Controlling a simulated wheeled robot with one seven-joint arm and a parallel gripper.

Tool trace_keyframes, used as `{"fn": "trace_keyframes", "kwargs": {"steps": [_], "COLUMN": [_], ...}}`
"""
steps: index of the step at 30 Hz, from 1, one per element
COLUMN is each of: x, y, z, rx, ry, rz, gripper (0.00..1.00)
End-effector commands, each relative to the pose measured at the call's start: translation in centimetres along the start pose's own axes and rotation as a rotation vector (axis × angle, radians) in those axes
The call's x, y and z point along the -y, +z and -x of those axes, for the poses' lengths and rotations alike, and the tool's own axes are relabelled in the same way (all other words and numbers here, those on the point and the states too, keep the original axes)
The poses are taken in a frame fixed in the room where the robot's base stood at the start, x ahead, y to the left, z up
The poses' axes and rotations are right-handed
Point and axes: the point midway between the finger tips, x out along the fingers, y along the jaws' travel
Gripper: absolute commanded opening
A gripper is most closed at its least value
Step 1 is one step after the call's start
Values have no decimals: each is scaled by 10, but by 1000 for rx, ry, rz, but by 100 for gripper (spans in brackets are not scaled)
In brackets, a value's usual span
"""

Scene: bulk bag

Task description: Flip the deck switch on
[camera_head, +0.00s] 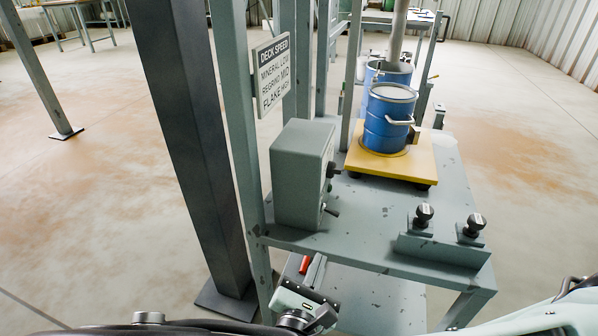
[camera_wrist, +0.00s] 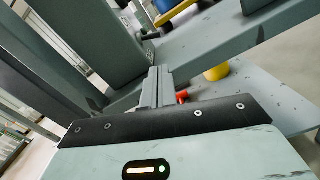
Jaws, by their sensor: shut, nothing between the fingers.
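A grey control box (camera_head: 302,175) stands on the left edge of the grey deck (camera_head: 375,225). On its right face are a dark knob (camera_head: 332,170) and, below it, a small lever switch (camera_head: 329,209); I cannot tell the lever's position. The box also fills the upper left of the wrist view (camera_wrist: 90,40). My gripper (camera_head: 315,262) is below the deck's front edge, under the box, with its fingers pointing up. In the wrist view its fingers (camera_wrist: 158,72) are together and empty, apart from the switch.
A blue drum (camera_head: 388,120) stands on a yellow platform (camera_head: 410,165). Two black knobs (camera_head: 424,213) (camera_head: 474,224) sit at the deck's front right. A dark column (camera_head: 190,130) stands left. A red object (camera_head: 305,264) is beside my fingers.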

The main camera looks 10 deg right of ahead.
Motion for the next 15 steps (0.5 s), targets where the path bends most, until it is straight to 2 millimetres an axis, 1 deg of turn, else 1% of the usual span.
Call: {"fn": "trace_keyframes", "kwargs": {"steps": [3,11,15], "x": [-3,-3,-2], "y": [1,0,-1], "z": [0,0,-7], "rx": [6,5,5], "ry": [20,18,16], "rz": [3,3,3], "gripper": [0,0,0]}}
